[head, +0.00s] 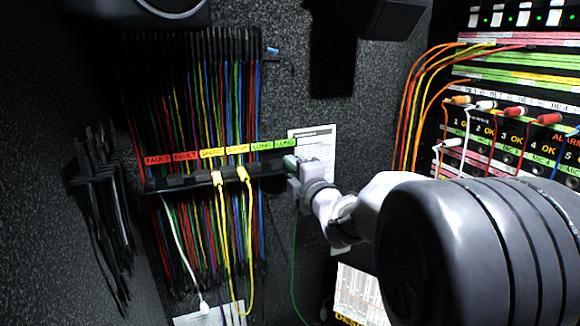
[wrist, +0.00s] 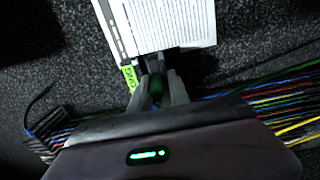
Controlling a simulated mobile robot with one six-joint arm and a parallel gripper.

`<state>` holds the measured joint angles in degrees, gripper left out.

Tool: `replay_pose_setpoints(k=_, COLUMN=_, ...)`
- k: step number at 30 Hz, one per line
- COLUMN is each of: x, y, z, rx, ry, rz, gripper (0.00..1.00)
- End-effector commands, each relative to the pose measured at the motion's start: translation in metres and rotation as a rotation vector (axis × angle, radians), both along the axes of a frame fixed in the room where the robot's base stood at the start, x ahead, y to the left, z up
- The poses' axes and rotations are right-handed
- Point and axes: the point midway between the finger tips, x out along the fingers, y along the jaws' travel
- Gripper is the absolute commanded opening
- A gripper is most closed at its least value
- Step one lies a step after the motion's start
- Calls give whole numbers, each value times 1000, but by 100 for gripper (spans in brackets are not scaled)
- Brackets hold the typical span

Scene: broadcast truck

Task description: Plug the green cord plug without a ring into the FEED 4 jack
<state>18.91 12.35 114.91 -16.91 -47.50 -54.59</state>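My gripper (head: 293,170) is at the right end of the black cord rail (head: 180,184), by the yellow-green labels that look like LONG. A green plug (wrist: 156,86) is between its two fingers in the wrist view; I cannot tell whether they press on it. A green cord (head: 294,250) hangs below the gripper. Whether this plug has a ring cannot be seen. The jack panel (head: 512,137) is at the right, with orange, white and red plugs in its upper row. The FEED 4 label is not readable.
Two yellow plugs (head: 230,176) hang at the rail's middle labels, and a white-plugged cord (head: 183,245) hangs at left. Many coloured cords (head: 205,90) hang behind. A printed sheet (head: 318,145) is on the wall behind my gripper. Orange and yellow cords (head: 412,90) loop beside the panel.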

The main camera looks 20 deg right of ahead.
Motion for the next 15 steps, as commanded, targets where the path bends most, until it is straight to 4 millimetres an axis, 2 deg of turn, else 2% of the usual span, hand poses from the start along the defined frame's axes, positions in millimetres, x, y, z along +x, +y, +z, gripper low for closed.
replay_pose_setpoints(k=15, x=0, y=0, z=8, rx=-3, ry=-15, rz=1, gripper=0)
